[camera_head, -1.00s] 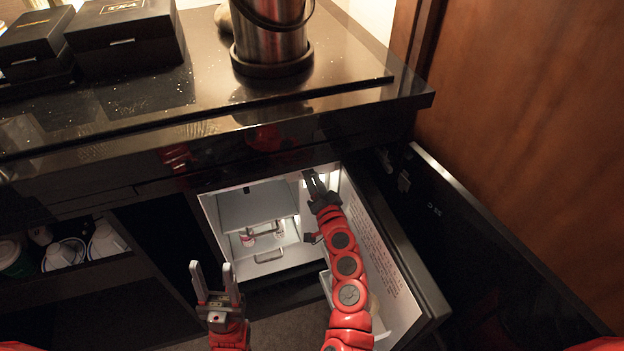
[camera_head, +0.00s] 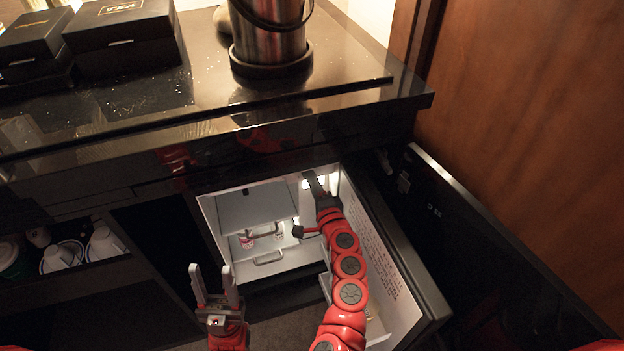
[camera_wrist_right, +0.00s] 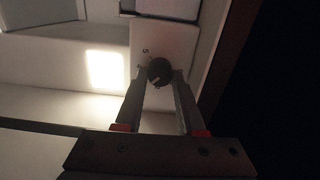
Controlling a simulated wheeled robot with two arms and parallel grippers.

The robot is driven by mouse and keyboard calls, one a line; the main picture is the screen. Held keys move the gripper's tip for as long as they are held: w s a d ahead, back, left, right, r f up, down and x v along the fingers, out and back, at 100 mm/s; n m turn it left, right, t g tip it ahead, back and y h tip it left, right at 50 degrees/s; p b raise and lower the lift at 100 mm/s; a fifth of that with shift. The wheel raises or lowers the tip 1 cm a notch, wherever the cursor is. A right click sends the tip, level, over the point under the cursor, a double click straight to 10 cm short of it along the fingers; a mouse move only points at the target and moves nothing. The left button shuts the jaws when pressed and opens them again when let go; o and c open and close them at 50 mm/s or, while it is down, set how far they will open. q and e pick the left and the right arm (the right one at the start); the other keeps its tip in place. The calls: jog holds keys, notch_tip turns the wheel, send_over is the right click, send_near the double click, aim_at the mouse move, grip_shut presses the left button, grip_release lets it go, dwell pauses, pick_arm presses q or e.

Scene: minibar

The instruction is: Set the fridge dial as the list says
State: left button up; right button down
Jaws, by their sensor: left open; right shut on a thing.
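The fridge (camera_head: 216,222) stands open under the counter, its inside lit. The fridge dial (camera_wrist_right: 160,71) is a small dark round knob on a pale panel, seen in the right wrist view. A small mark like a 5 shows on the panel beside it; the setting cannot be read. My right gripper (camera_wrist_right: 160,78) is shut on the dial, a fingertip on either side. In the head view my right gripper (camera_head: 314,183) reaches into the upper right of the fridge and hides the dial. My left gripper (camera_head: 214,276) is open and empty, in front of the fridge.
The open fridge door (camera_head: 385,250), with printed text on its inner face, stands right of my right arm. Small items (camera_head: 247,242) sit inside the fridge. A metal bucket (camera_head: 268,32) and black boxes (camera_head: 122,36) stand on the counter (camera_head: 200,100). Cups (camera_head: 62,254) fill a left shelf.

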dwell(0.4)
jog(key=c, duration=0.5)
grip_release()
jog(key=p+v, duration=0.1)
jog(key=v, duration=1.6)
jog(key=shift+s, duration=0.2)
